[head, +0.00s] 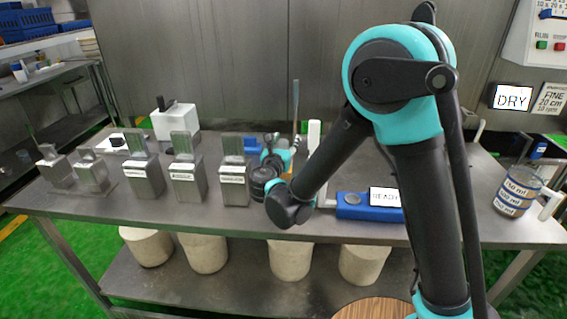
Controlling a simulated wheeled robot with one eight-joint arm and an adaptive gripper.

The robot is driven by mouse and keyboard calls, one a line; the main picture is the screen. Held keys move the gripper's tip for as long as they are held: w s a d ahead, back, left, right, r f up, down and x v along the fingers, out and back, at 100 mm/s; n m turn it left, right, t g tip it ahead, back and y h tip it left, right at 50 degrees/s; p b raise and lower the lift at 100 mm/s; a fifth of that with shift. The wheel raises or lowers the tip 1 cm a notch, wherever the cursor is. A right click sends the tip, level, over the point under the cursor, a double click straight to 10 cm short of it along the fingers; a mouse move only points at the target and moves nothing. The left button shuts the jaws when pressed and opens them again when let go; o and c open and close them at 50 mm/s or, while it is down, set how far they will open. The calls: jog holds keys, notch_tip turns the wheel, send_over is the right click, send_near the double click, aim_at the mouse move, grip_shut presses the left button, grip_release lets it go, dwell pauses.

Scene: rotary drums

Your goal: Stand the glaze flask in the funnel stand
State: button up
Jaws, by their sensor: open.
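My gripper (272,160) is at the middle of the steel table, beyond my bent forearm, and only partly visible. It is open, and I see nothing held in it. A small orange part (287,157) shows right beside the gripper; I cannot tell what it belongs to. A thin upright metal rod (296,108) and a white upright post (314,136) stand just to the right of it. I cannot make out the glaze flask or the funnel stand for certain; my arm hides part of this area.
Several grey metal blocks with upright plates (186,178) line the table (215,222) left of my gripper. A white box (175,121) stands behind them. A labelled jug (517,190) stands at the right end.

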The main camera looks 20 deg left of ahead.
jog(key=shift+w+a, duration=0.1)
jog(key=shift+w, duration=0.35)
grip_shut()
